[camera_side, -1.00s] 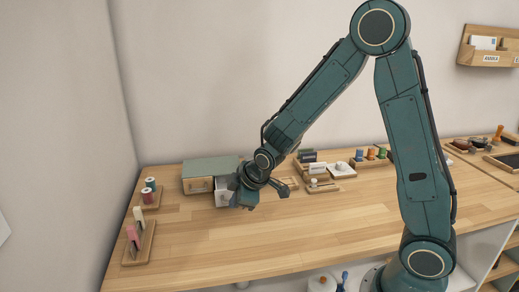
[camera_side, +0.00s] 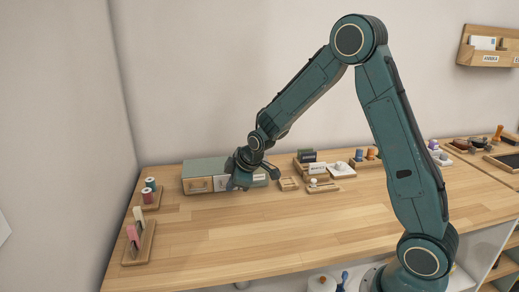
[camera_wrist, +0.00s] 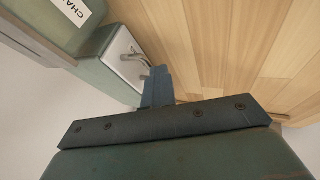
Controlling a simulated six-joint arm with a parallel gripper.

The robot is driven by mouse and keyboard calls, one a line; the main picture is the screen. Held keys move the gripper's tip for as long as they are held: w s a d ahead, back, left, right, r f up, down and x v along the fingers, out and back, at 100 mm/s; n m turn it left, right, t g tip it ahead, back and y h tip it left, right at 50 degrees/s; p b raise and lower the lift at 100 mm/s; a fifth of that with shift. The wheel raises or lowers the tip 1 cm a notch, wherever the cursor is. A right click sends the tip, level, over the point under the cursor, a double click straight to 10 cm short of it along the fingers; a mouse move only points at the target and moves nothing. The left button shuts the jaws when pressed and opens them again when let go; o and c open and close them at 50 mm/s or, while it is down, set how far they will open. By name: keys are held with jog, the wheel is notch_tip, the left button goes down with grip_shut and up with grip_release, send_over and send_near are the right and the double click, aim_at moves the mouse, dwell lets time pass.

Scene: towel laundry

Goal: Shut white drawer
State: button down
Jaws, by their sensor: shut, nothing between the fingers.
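The white drawer (camera_side: 221,183) sits in the middle of a low grey-green cabinet (camera_side: 203,166) at the back left of the table. My gripper (camera_side: 235,186) is shut and empty, just in front of the cabinet, and hides part of the front. Its fingers (camera_wrist: 158,86) are close to the handle; I cannot tell if they touch.
A wooden drawer front (camera_side: 198,186) is left of the white one, and a labelled drawer (camera_wrist: 48,18) is on the other side. Spools (camera_side: 148,192) stand at left, small trays (camera_side: 288,184) at right.

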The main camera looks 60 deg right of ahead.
jog(key=shift+w+d+r, duration=0.1)
jog(key=shift+w+d, duration=0.1)
jog(key=shift+d, duration=0.05)
jog(key=s+a, duration=0.2)
jog(key=a, duration=0.1)
jog(key=shift+s+r, duration=0.35)
jog(key=shift+s, duration=0.05)
jog(key=v, duration=1)
jog(key=shift+s+a, duration=0.2)
jog(key=shift+a, duration=0.05)
jog(key=s+a+r+m, duration=0.1)
jog(key=s+r+m, duration=0.1)
jog(key=s, duration=0.5)
jog(key=s+a+r+m, duration=0.1)
jog(key=s+r+m, duration=0.2)
jog(key=s, duration=0.5)
jog(key=s+a+r+m+g, duration=0.1)
jog(key=s+a+r+m, duration=0.1)
jog(key=s, duration=0.6)
jog(key=shift+r+m+y, duration=0.3)
jog(key=shift+m, duration=0.1)
